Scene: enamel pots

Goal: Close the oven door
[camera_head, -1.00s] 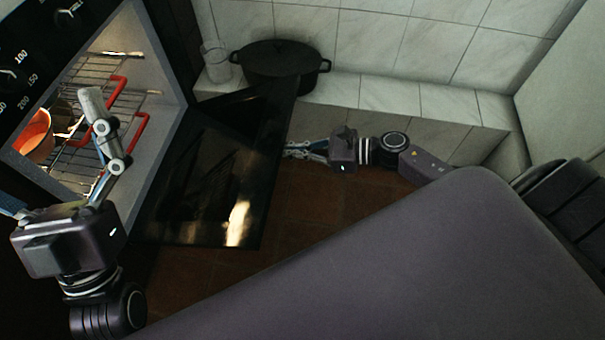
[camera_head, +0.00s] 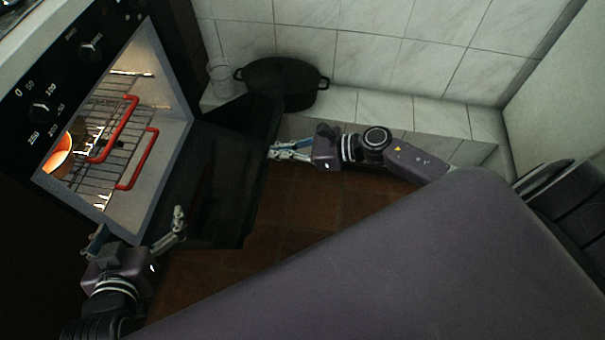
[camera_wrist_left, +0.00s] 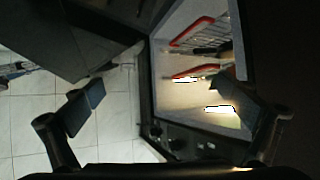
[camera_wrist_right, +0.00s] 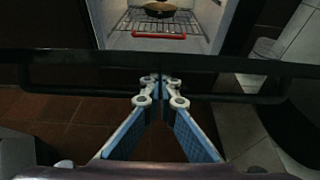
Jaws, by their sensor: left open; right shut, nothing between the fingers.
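The oven (camera_head: 80,110) stands at the left of the head view, its lit cavity uncovered. Its dark oven door (camera_head: 215,180) stands open, swung out toward the right. In the right wrist view the door's edge and handle bar (camera_wrist_right: 225,97) cross the picture. My right gripper (camera_head: 272,151) is shut and empty, its tips at the door's outer side by the handle; whether they touch cannot be told. My left gripper (camera_head: 140,235) is open and empty, in front of the oven's lower edge and beside the door's near side. It also shows in the left wrist view (camera_wrist_left: 175,110).
Inside the oven are racks with red handles (camera_head: 135,160) and an orange-lit pot (camera_head: 60,158). A black lidded pot (camera_head: 282,82) and a clear glass (camera_head: 221,76) stand on the tiled ledge behind the door. Brown floor (camera_head: 300,205) is open below the right arm.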

